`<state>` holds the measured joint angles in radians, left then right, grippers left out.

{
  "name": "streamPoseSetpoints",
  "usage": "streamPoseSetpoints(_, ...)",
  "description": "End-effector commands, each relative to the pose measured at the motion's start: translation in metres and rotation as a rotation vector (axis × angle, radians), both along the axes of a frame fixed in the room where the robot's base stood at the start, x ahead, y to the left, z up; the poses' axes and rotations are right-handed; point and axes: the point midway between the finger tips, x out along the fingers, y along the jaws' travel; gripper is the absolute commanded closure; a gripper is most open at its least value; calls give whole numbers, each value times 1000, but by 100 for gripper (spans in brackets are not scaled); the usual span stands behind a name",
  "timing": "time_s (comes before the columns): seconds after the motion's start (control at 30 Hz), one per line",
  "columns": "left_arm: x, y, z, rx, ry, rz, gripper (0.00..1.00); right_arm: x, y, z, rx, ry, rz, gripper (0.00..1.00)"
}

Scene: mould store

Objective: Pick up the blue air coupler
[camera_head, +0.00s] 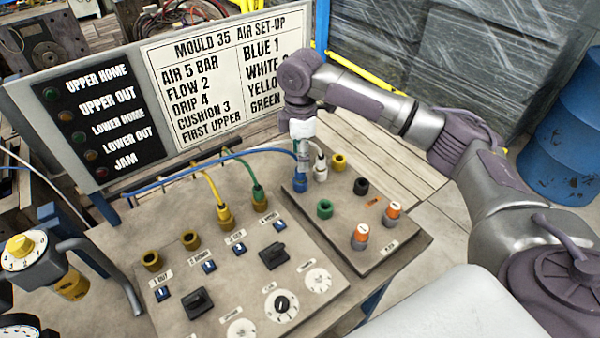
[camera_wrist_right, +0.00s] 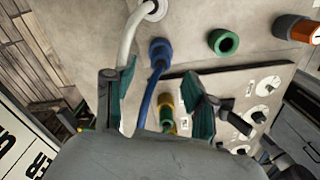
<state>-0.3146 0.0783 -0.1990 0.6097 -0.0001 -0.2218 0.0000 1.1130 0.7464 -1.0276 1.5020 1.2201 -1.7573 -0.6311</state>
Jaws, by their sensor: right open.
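The blue air coupler (camera_head: 300,182) stands upright on the small right-hand panel, with its blue hose (camera_head: 180,177) arching away to the left. In the right wrist view, the blue coupler (camera_wrist_right: 160,50) sits beyond the fingertips, and its hose passes between the two fingers. My right gripper (camera_head: 302,158) points down just above the coupler. It is open, with its fingers (camera_wrist_right: 158,95) on either side of the hose and nothing gripped. My left gripper is in neither view.
A white coupler with its hose (camera_head: 320,168) stands close right of the blue one. Green (camera_head: 324,209), black (camera_head: 361,186) and yellow (camera_head: 339,162) ports and orange-topped fittings (camera_head: 361,234) share the panel. Yellow-hosed (camera_head: 225,215) and green-hosed (camera_head: 259,198) couplers stand left. The sign board (camera_head: 222,85) rises behind.

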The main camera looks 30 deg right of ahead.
Motion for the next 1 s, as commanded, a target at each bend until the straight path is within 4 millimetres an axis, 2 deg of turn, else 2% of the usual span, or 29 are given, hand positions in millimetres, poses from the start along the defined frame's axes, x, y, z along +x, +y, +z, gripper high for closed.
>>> streamPoseSetpoints(0.17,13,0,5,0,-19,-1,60,-1,0,-11,0,1,-1,44)
streamPoseSetpoints(0.33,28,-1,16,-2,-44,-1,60,-3,-1,-38,-1,3,-2,44)
streamPoseSetpoints(0.5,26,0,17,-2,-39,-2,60,-3,0,-54,0,-1,-1,44)
streamPoseSetpoints(0.73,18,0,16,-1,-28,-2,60,-3,0,-56,0,-2,0,44)
streamPoseSetpoints(1.0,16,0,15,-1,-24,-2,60,-3,0,-56,0,-2,0,89)
